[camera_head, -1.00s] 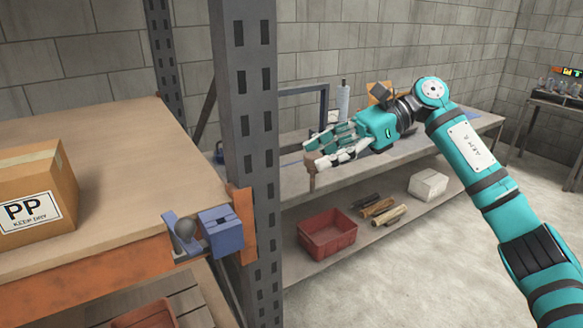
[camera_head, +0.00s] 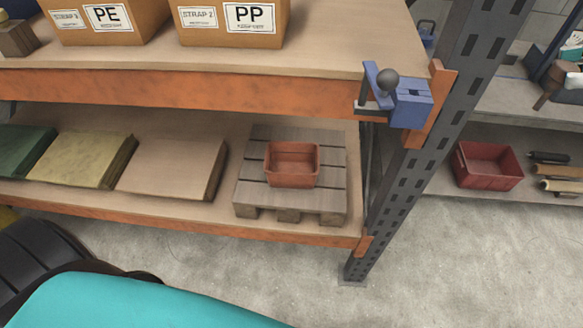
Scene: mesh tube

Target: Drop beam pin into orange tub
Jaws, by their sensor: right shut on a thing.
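The orange tub (camera_head: 292,183) stands empty on a grey wooden pallet on the lower rack shelf, near its right end. I cannot tell whether this is the beam pin. My left gripper is out of view. A blue fitting (camera_head: 410,105) with a dark ball is on the rack upright.
A red tub (camera_head: 488,172) sits on the workbench's lower shelf beside dark and tan rolls. The rack upright (camera_head: 425,150) stands between the two tubs. Boxes marked PE and PP (camera_head: 232,22) are on the upper shelf. Flat stacks lie left of the pallet (camera_head: 242,200).

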